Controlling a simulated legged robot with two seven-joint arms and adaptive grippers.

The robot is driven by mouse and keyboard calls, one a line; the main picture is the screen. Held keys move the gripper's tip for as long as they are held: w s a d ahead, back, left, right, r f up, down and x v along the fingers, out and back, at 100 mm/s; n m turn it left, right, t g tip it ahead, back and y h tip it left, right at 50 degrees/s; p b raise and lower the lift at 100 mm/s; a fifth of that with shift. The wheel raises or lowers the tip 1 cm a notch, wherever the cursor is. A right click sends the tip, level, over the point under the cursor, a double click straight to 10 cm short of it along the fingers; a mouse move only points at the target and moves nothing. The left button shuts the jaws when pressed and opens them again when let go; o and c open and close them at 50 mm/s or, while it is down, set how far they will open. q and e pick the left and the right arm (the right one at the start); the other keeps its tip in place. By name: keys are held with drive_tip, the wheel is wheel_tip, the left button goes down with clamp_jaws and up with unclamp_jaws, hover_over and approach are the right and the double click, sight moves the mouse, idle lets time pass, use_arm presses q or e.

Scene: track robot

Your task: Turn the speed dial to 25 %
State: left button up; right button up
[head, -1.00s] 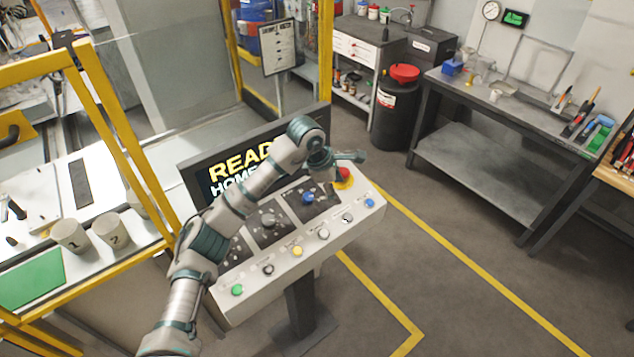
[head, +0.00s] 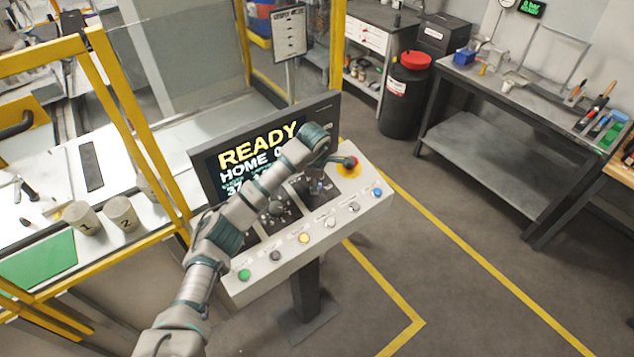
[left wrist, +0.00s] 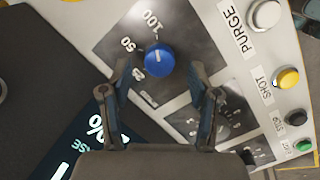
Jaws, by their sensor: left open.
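The blue speed dial (left wrist: 159,60) sits on a dark plate of the control panel (left wrist: 225,50) in the left wrist view. Labels 100, 50 and 25 are printed around it. A short pale mark shows on the dial's top, but its exact setting is hard to read. My left gripper (left wrist: 162,68) is open, one finger on each side of the dial in this view; contact cannot be told. In the head view my left gripper (head: 320,178) is over the dial's plate and largely hides the dial. My right gripper is not in view.
A red stop button (head: 351,162) on a yellow base is close beside my gripper. Several coloured buttons, such as a green one (head: 243,274), line the panel's front edge. A screen (head: 225,160) reading READY stands behind the panel.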

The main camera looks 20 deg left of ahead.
use_arm(q)
drive_tip(key=shift+x, duration=1.35)
drive_tip(key=shift+a, duration=0.1)
drive_tip(key=shift+r, duration=0.1)
drive_tip(key=c, duration=1.2)
drive_tip(key=shift+o, duration=0.2)
